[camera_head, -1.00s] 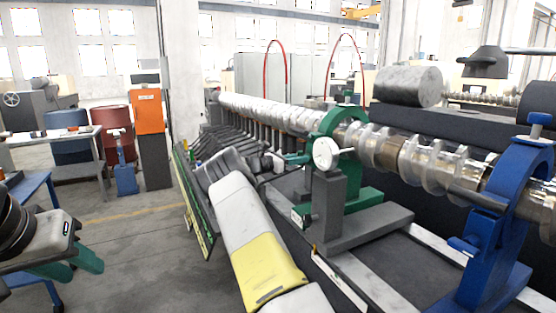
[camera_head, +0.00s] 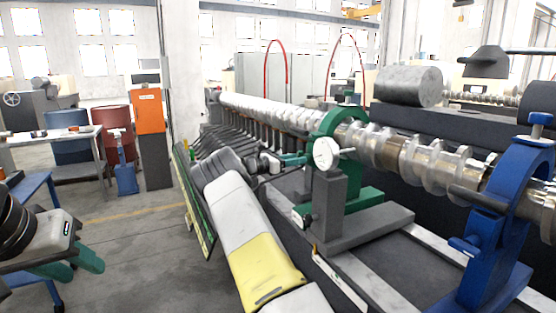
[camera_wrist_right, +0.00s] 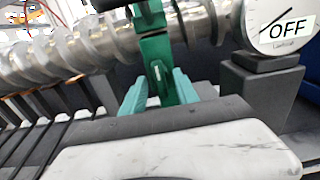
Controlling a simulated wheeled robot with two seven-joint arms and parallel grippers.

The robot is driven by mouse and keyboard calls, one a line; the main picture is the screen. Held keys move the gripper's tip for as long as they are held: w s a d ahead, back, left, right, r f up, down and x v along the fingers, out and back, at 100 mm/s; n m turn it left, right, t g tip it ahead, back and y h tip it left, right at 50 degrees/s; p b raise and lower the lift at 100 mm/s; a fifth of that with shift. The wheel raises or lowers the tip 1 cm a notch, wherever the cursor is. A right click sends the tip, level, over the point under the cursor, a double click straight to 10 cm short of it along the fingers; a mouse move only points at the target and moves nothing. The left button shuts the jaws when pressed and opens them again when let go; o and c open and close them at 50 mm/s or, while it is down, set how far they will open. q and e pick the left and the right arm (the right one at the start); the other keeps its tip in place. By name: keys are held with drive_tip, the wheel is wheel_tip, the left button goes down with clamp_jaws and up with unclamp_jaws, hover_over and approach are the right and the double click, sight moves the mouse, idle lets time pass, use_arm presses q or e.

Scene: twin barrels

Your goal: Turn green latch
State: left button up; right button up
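The green latch (camera_wrist_right: 158,78) hangs from the green ring stand (camera_head: 330,125) around the metal shaft. In the right wrist view it lies just beyond and between the green fingers of my right gripper (camera_wrist_right: 160,95). These fingers are apart; I cannot tell whether either touches the latch. In the head view my right gripper (camera_head: 289,160) is at the left side of the ring stand, and the latch is hard to separate from the fingers. My left gripper (camera_head: 70,264) is at the far left with its fingers apart and empty, away from the stand.
A round white dial (camera_head: 326,153) stands on a grey post right of my right gripper. It reads OFF in the right wrist view (camera_wrist_right: 284,24). A blue stand (camera_head: 490,235) holds the shaft at right. A blue table (camera_head: 35,185) is near my left arm.

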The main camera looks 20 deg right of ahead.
drive_tip(key=a, duration=0.6)
drive_tip(key=shift+s, duration=0.2)
drive_tip(key=shift+a, duration=0.1)
